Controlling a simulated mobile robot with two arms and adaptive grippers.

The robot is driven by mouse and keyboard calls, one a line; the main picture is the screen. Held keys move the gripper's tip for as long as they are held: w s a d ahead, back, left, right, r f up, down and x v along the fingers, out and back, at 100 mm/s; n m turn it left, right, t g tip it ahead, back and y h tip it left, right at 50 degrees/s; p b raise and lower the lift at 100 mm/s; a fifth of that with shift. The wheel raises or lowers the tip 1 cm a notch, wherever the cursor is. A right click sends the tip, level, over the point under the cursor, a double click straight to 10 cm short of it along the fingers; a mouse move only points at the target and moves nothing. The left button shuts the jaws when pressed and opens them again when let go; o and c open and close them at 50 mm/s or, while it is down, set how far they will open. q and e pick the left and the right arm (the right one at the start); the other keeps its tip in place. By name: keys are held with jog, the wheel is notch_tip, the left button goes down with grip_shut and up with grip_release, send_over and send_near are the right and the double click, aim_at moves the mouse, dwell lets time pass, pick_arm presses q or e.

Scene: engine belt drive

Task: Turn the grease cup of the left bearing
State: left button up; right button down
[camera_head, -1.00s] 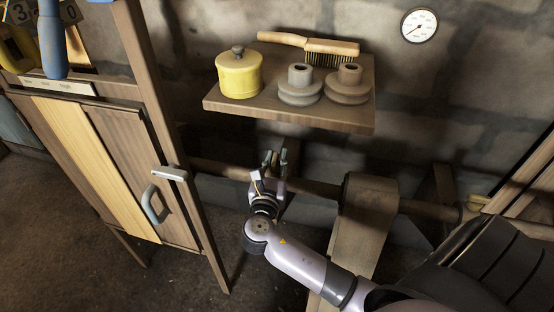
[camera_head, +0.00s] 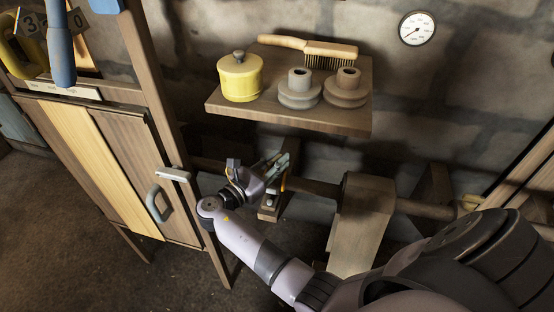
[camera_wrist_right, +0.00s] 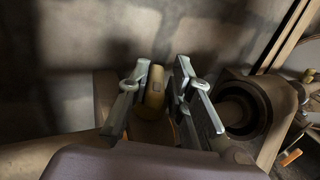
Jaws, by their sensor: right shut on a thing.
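My right gripper (camera_head: 277,164) reaches in beneath the shelf, over the left bearing (camera_head: 268,212) on the horizontal shaft (camera_head: 315,188). In the right wrist view, the brass-coloured grease cup (camera_wrist_right: 155,88) stands between the two grey fingers of my right gripper (camera_wrist_right: 163,92). The gripper is shut on the cup. In the head view the fingers and the arm hide the cup and part of the bearing. My left gripper is in neither view.
Above the gripper, a wooden shelf (camera_head: 300,118) holds a yellow tin (camera_head: 240,78), two spool-like parts and a wire brush (camera_head: 312,48). A wooden cabinet (camera_head: 135,160) stands close on the left. A belt (camera_head: 360,225) runs over the shaft on the right. A gauge (camera_head: 417,28) hangs on the wall.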

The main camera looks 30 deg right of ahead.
jog(key=shift+w+a+r+m+g, duration=0.2)
jog(key=shift+w+r+m+g, duration=0.1)
jog(key=shift+m+g, duration=0.25)
jog(key=c, duration=1.8)
grip_release()
jog(key=shift+f, duration=0.1)
jog(key=shift+o, duration=1)
jog(key=shift+w+f, duration=0.1)
jog(key=shift+w, duration=0.05)
jog(key=shift+f, duration=0.1)
